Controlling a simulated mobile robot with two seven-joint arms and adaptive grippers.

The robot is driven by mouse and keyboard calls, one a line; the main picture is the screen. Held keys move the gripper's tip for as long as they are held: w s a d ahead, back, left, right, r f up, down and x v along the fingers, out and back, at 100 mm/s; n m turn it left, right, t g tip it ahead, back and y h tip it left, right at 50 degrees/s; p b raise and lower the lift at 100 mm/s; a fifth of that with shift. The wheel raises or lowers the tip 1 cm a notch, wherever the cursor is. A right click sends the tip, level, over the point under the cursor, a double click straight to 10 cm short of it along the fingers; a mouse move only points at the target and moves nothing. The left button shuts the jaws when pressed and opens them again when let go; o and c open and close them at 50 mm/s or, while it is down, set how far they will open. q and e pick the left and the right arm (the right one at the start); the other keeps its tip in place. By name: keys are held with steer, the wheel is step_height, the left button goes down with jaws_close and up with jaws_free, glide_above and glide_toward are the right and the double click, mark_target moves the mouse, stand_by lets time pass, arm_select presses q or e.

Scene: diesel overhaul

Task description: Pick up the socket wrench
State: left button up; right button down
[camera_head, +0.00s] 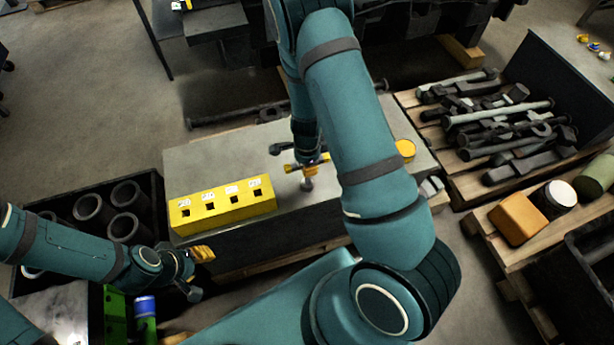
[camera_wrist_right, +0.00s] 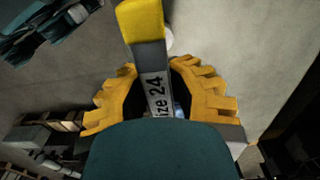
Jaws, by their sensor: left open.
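My right gripper (camera_head: 306,164) points down over the grey bench top. In the right wrist view its yellow fingers (camera_wrist_right: 160,95) stand on both sides of a grey bar with a yellow end (camera_wrist_right: 142,22). The bar carries a partly hidden label ending in "ize 24" and looks like the socket wrench. I cannot tell whether the fingers touch it. In the head view a small round grey end (camera_head: 307,185) shows below the gripper. My left gripper (camera_head: 203,268) is open and low in front of the bench's left end, apart from the yellow block.
A yellow block with numbered square holes (camera_head: 222,203) lies on the bench (camera_head: 210,156) at left. A crate of dark cylinders (camera_head: 62,205) stands left. A pallet of metal parts (camera_head: 455,185) is at right, with an orange block (camera_head: 518,218) nearby.

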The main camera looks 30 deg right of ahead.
step_height(320, 180, up, 9)
steer(key=p, duration=0.3)
steer(key=shift+f, duration=0.15)
steer(key=shift+r+p, duration=0.3)
steer(key=shift+r, duration=0.4)
